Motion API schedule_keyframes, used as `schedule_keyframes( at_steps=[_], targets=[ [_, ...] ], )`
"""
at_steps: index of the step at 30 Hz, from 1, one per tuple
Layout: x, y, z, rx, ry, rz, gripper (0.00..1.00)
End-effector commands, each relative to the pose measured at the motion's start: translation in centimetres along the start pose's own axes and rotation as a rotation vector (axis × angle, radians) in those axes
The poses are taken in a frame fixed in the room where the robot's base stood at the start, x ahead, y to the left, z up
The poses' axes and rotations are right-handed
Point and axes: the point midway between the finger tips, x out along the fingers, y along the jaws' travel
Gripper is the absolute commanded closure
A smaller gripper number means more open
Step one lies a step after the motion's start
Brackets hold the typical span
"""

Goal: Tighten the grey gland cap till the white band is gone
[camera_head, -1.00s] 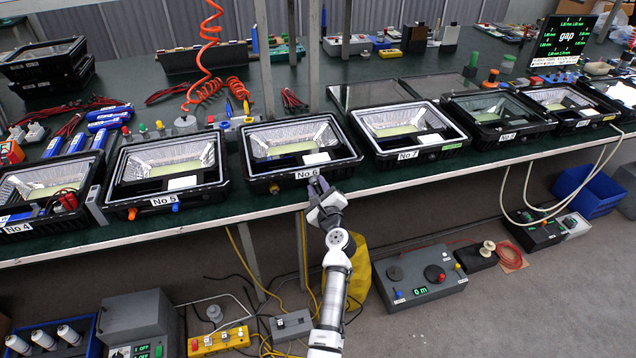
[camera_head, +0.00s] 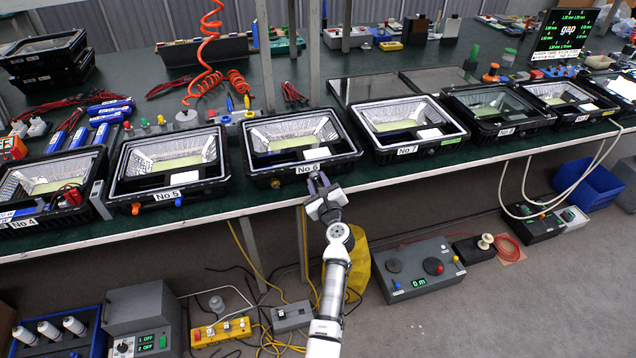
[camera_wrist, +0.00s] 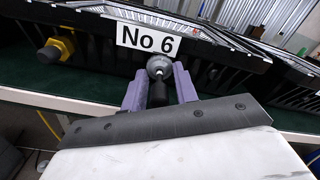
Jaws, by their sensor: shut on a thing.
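The grey gland cap (camera_wrist: 158,67) sits on the front wall of the floodlight housing No 6 (camera_wrist: 100,48), just below its label, in the wrist view. My gripper (camera_wrist: 160,78) has a purple finger on each side of the cap and is shut on it. A dark cylindrical piece (camera_wrist: 158,94) points from the cap toward my palm. I cannot make out a white band on the cap. In the head view my gripper (camera_head: 319,184) is at the front of the housing No 6 (camera_head: 261,170), and its fingers hide the cap.
Housings No 5 (camera_head: 112,190) and No 7 (camera_head: 382,155) flank No 6 along the bench edge. A screen reading "gap" (camera_head: 568,30) stands at the back right. A grey control box (camera_head: 425,285) is on the floor.

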Motion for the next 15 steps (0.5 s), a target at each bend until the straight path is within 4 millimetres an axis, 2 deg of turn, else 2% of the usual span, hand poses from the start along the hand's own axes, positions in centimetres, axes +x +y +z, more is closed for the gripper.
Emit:
schedule_keyframes(
  at_steps=[1,2,6,15],
  targets=[
    [0.00,0.01,-0.01,0.000,0.000,0.000,0.94],
    [0.00,0.00,-0.02,0.000,0.000,0.000,0.67],
    [0.00,0.01,-0.01,0.000,0.000,0.000,0.49],
    [-0.12,0.00,-0.02,-0.001,0.000,0.000,0.49]
  ],
)
